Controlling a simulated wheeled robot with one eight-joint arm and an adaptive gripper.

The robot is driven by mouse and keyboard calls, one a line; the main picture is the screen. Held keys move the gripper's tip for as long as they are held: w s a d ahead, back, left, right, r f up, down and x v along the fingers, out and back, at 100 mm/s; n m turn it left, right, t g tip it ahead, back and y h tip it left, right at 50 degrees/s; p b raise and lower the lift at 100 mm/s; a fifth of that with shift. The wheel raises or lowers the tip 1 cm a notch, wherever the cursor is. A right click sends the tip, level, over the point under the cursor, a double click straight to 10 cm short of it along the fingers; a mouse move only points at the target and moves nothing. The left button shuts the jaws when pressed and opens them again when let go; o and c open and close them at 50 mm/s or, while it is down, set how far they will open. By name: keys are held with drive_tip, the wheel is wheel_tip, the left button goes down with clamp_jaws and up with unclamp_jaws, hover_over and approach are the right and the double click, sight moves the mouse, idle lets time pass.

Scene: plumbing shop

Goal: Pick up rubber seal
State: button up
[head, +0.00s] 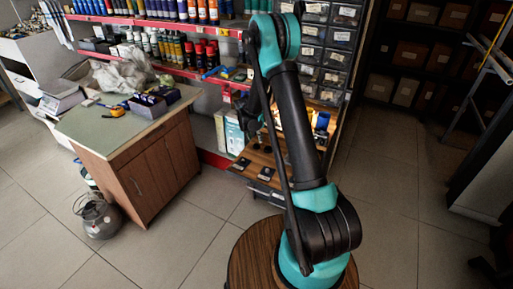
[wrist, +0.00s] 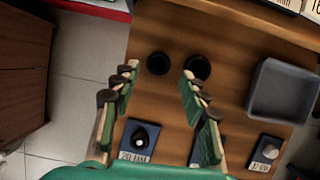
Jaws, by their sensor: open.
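Two small round black pieces lie on a brown wooden shelf board (wrist: 225,30) in the wrist view. The left black piece (wrist: 158,63) and the right black piece (wrist: 198,67) look like rubber seals; I cannot tell which one the task names. My gripper (wrist: 160,75) is open and empty above the board, its fingers spread to either side. The left piece shows between the fingertips, and the right one shows just beyond the right fingertip. In the head view my arm hides much of the board (head: 262,158), and the seals are too small to make out.
A grey tray (wrist: 283,62) sits at the right of the board. A labelled blue block with a black part (wrist: 140,138) and another labelled block (wrist: 265,150) stand nearer. A cabinet (head: 140,165) stands left, with shelved bottles and drawers behind.

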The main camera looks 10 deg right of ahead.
drive_tip(key=shift+s+a+x, duration=0.1)
drive_tip(key=shift+s+x, duration=0.05)
drive_tip(key=shift+x, duration=1.3)
drive_tip(key=shift+s+a+x, duration=0.15)
drive_tip(key=shift+x, duration=1.3)
drive_tip(key=shift+f, duration=0.1)
drive_tip(key=shift+c, duration=0.6)
drive_tip(key=c, duration=0.4)
